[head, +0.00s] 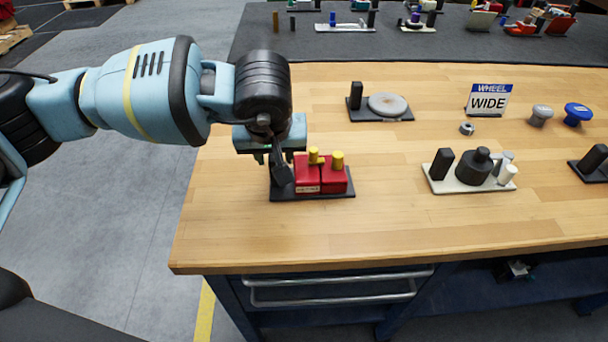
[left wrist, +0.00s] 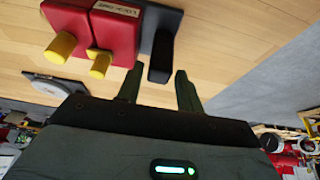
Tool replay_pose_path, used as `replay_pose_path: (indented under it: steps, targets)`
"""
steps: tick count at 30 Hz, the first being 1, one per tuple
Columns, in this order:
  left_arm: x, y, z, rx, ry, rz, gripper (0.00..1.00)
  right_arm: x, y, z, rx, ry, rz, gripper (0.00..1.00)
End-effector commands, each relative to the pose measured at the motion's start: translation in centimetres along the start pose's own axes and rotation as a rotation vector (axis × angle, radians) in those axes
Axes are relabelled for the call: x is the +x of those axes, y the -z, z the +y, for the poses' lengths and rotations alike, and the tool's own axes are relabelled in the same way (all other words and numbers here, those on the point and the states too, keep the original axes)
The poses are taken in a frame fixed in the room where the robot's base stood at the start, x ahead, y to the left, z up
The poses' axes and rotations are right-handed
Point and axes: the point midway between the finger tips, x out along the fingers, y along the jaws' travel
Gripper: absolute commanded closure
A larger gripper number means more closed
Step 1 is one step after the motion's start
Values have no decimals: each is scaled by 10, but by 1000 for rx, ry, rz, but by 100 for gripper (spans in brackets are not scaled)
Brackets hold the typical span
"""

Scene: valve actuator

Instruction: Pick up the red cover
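The red cover (head: 321,174) shows as two red blocks side by side, each with a yellow knob on top and the left one with a label on its front. They sit on a black base (head: 328,196) with an upright black post at its left end. In the left wrist view the red cover (left wrist: 92,28) is at the upper left. My left gripper (head: 272,158) is above the base's left end. Its two fingers (left wrist: 158,78) are spread, with the black post (left wrist: 162,52) in line with the gap between them; contact cannot be told. My right gripper is not in view.
A base with a grey disc (head: 387,104) stands behind. A pale base with a black knob (head: 475,166) is to the right. A WIDE sign (head: 489,101), a nut (head: 467,128) and grey and blue knobs stand further right. The wooden table front is clear.

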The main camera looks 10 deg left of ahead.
Motion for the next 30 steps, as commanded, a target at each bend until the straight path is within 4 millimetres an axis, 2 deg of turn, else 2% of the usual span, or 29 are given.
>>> replay_pose_path:
  steps: [6, 15, 24, 30]
  targets:
    - [27, 1, 1, -2, 1, 0, 64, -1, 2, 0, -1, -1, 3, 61]
    - [31, 1, 1, -1, -1, 1, 64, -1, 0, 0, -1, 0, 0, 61]
    - [31, 1, 1, -1, -1, 1, 100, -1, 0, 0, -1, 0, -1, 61]
    - [30, 1, 1, -2, -2, 2, 100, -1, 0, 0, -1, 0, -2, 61]
